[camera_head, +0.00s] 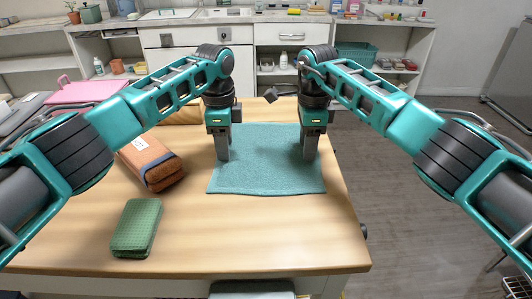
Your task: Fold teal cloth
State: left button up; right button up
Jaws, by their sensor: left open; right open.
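The teal cloth (266,170) lies flat on the wooden table, spread out as a rough rectangle. My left gripper (223,158) points down over the cloth's left side. My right gripper (310,158) points down over its right side. Both grippers are open, with no cloth visibly raised between their fingers. Whether the fingertips touch the cloth is hard to tell. The cloth's far edge is partly hidden behind my arms.
A folded green cloth (137,227) and a brown folded bundle (151,163) lie on the table (220,235) left of the teal cloth. A pink item (83,92) is at the back left. The table's front middle is clear. Its right edge is close to the cloth.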

pick_arm(q)
jog(key=shift+f, duration=0.1)
pick_arm(e)
jog(key=shift+f, duration=0.1)
pick_arm(q)
grip_shut()
pick_arm(e)
jog(key=shift+s, duration=0.1)
grip_shut()
dwell(0.6)
